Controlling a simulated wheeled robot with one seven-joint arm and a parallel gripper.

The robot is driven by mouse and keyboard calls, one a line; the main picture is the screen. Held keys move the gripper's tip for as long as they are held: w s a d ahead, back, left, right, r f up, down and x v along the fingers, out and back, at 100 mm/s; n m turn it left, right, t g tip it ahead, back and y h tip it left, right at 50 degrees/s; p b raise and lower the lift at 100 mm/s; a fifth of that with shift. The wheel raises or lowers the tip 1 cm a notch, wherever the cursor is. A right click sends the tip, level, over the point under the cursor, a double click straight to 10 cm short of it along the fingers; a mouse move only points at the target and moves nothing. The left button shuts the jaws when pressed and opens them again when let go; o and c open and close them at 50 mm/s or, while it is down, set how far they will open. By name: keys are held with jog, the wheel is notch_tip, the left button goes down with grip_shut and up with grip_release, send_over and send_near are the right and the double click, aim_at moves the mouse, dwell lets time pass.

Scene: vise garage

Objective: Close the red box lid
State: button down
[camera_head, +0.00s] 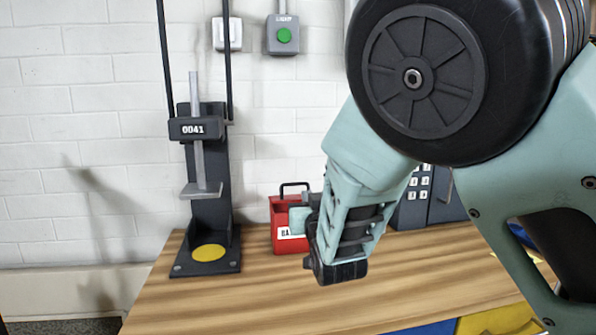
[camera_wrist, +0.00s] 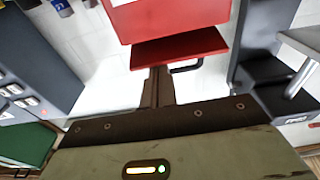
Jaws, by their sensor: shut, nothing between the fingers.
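The red box (camera_head: 287,246) stands on the wooden bench, with a white label on its front. Its lid (camera_head: 280,209) appears raised, with a black handle at the top. My gripper's body covers the box's right side in the head view. In the wrist view, the box (camera_wrist: 170,18) is at the top and the lid (camera_wrist: 190,45) shows as a red panel below it, with the handle beside my fingers. My gripper (camera_wrist: 158,72) is shut and empty, its fingertips at the lid's edge in the picture. I cannot tell whether they touch it.
A dark press (camera_head: 208,190) marked 0041 stands left of the box. A dark keypad unit (camera_head: 412,205) stands to the right, partly behind my arm. A white block wall is behind. The bench (camera_head: 230,305) is clear in front of the box.

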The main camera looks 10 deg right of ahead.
jog(key=shift+s+f+b, duration=0.15)
jog(key=shift+f+b, duration=0.55)
jog(key=shift+s+f+b, duration=0.1)
jog(key=shift+f+b, duration=0.55)
jog(key=shift+f, duration=0.05)
jog(key=shift+f, duration=0.25)
